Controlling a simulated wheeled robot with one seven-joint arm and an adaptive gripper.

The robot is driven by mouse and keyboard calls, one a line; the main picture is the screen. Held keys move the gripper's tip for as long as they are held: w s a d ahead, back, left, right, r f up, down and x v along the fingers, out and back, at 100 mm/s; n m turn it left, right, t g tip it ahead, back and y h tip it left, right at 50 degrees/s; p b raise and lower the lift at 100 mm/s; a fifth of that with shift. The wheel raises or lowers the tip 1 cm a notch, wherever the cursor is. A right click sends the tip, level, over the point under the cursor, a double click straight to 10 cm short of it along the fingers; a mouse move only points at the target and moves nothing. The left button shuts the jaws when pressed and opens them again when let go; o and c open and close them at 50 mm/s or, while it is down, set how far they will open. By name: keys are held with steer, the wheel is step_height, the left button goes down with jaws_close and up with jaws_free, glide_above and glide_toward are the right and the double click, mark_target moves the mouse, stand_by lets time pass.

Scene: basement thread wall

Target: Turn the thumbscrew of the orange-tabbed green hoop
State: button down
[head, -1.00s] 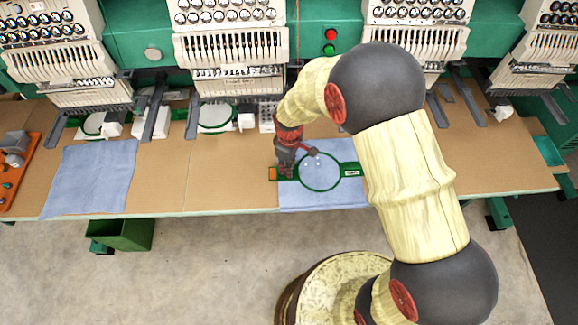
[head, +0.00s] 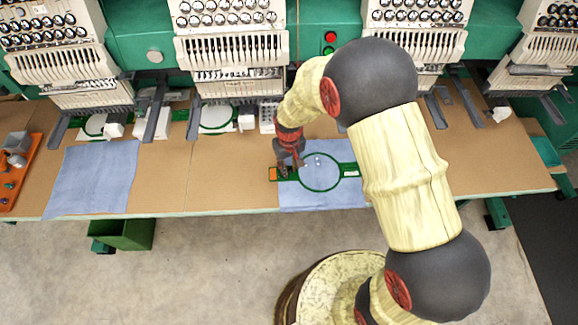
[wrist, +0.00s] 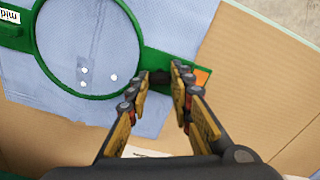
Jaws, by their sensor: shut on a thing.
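The green hoop (head: 341,177) lies on a blue cloth (head: 330,200) near the table's front edge. Its orange tab (head: 273,174) is at the left end in the head view; the wrist view shows the tab (wrist: 203,77) at the right. My gripper (head: 288,173) is low over the bar between ring and tab. In the wrist view my gripper (wrist: 160,76) has its fingertips on either side of a small dark thumbscrew (wrist: 160,78), shut on it. The fingers hide most of the screw.
Embroidery machine heads (head: 230,50) stand along the back. Another blue cloth (head: 90,178) lies at the left, beside an orange tray (head: 22,175) at the far left. Bare brown table (head: 215,175) lies left of the hoop.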

mark_target(289, 170)
steer(key=shift+m, duration=2)
steer(key=c, duration=1.6)
jaws_free()
steer(key=shift+o, duration=0.2)
steer(key=shift+r, duration=0.1)
step_height(289, 170, up, 12)
